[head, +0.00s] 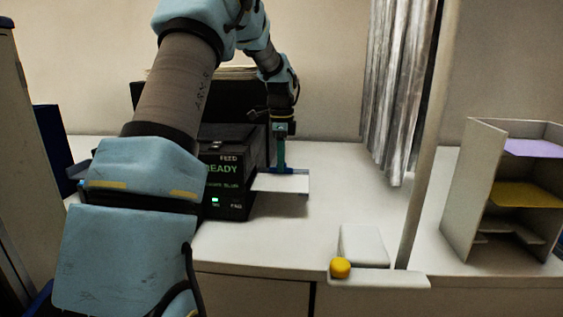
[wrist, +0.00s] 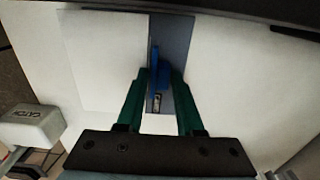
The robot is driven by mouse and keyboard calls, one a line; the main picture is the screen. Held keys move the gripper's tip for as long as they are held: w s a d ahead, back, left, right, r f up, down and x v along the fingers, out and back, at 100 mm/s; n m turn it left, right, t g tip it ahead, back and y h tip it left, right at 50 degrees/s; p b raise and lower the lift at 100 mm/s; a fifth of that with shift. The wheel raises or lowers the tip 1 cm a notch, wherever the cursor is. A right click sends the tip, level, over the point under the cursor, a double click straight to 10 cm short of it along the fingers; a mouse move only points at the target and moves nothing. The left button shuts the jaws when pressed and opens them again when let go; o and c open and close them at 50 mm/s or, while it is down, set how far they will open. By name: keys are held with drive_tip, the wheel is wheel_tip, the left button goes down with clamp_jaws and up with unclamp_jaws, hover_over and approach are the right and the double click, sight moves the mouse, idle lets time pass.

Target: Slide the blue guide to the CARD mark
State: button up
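The blue guide (wrist: 163,72) stands on a grey-blue strip beside a white sheet (wrist: 105,55) in the wrist view. My gripper (wrist: 160,76) points down at it, with one green finger close against each side; it appears shut on the guide. In the head view my gripper (head: 281,168) reaches down to the white tray (head: 285,184) at the right side of a black machine (head: 228,180). The guide is mostly hidden there by the fingers. I cannot make out a CARD mark in either view.
The machine shows green READY text. A white block (head: 362,245) and a yellow knob (head: 340,268) sit at the counter's front right; the block reads CATCH in the wrist view (wrist: 32,124). A shelf unit (head: 475,190) stands far right, beyond a post and grey curtain (head: 395,90).

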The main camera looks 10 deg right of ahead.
drive_tip(key=shift+o, duration=0.9)
wheel_tip(320, 180, up, 11)
drive_tip(key=b, duration=0.2)
drive_tip(key=shift+f+b, duration=0.15)
drive_tip(key=shift+b, duration=0.25)
